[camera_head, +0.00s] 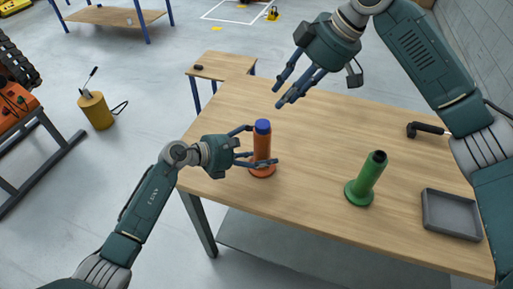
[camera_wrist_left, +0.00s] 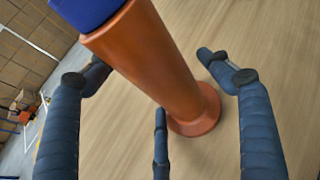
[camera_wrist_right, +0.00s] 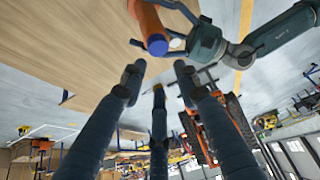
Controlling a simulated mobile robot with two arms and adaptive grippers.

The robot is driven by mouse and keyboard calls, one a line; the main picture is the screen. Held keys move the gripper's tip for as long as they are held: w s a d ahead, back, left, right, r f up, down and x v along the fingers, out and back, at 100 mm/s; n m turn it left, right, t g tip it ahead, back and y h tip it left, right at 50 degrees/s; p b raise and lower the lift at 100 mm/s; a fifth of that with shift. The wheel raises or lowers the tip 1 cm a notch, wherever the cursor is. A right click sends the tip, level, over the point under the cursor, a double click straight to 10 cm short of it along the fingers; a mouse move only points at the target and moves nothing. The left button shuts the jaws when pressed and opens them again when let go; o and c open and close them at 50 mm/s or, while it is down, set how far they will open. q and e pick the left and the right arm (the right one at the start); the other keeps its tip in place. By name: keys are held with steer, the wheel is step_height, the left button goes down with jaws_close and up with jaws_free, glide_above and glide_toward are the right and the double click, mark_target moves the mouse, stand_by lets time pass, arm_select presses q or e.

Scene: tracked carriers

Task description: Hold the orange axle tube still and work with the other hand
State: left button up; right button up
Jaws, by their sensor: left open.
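The orange axle tube (camera_head: 262,143) stands upright on its flange on the wooden table (camera_head: 320,135), with a blue cap (camera_head: 263,126) on top. My left gripper (camera_head: 262,147) is open, with its fingers around the tube. In the left wrist view the tube (camera_wrist_left: 150,60) rises between the spread fingers, with gaps visible at both sides. My right gripper (camera_head: 280,93) is above and behind the tube, its fingers spread and empty. In the right wrist view the tube (camera_wrist_right: 149,22) and its blue cap (camera_wrist_right: 158,47) lie beyond the open fingers.
A green tube (camera_head: 368,180) stands upright on the table to the right. A grey tray (camera_head: 452,214) lies at the right front, and a black tool (camera_head: 427,129) lies at the right back. The table between the two tubes is clear.

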arm_select(q)
steer(key=shift+c, duration=0.5)
jaws_close()
arm_select(e)
steer(key=o, duration=0.3)
steer(key=shift+o, duration=0.6)
steer(key=shift+a, duration=0.2)
arm_select(q)
steer(key=shift+a, duration=0.1)
arm_select(e)
steer(key=g+h, duration=0.2)
steer(key=h, duration=0.2)
glide_above(263, 123)
steer(key=h, duration=0.2)
steer(key=shift+f, duration=5)
steer(key=shift+c, duration=0.2)
